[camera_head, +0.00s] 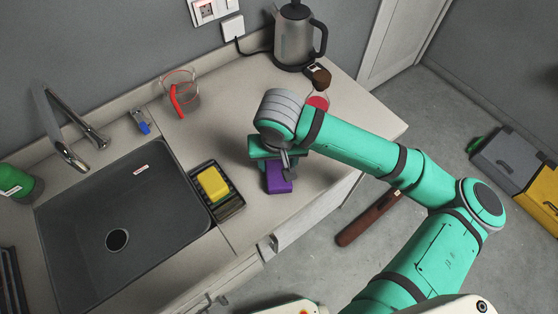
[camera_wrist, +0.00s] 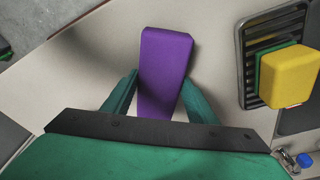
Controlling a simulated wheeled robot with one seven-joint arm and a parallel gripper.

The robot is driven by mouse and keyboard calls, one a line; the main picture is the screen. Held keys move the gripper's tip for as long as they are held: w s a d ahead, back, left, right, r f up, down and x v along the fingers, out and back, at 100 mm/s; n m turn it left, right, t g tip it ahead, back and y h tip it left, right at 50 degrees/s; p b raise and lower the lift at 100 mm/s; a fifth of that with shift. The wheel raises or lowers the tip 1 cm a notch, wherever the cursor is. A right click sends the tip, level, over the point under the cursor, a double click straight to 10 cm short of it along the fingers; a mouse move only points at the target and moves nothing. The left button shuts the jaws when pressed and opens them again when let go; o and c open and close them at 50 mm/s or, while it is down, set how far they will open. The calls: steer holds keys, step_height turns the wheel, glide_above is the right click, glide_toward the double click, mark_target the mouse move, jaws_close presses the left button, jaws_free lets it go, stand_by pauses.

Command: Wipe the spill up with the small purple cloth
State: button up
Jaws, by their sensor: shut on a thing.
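The small purple cloth (camera_head: 278,178) is a folded block on the counter side right of the sink. It also shows in the wrist view (camera_wrist: 163,70), between the two green fingers. My gripper (camera_head: 287,168) is shut on the cloth, holding it at or close to the counter top; I cannot tell whether it touches the counter. In the wrist view my gripper (camera_wrist: 160,95) has one finger on each side of the cloth. No spill is clearly visible; my arm and gripper hide part of the counter.
A yellow sponge (camera_head: 213,184) sits on a dark ribbed tray (camera_head: 231,207) beside the sink (camera_head: 120,215). A kettle (camera_head: 295,38), a glass jug (camera_head: 180,92) and a red-filled flask (camera_head: 318,98) stand toward the back. The counter's front edge is close to the cloth.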

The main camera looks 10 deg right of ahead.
steer(key=shift+s+a, duration=0.25)
steer(key=shift+a, duration=0.25)
steer(key=shift+r, duration=3.5)
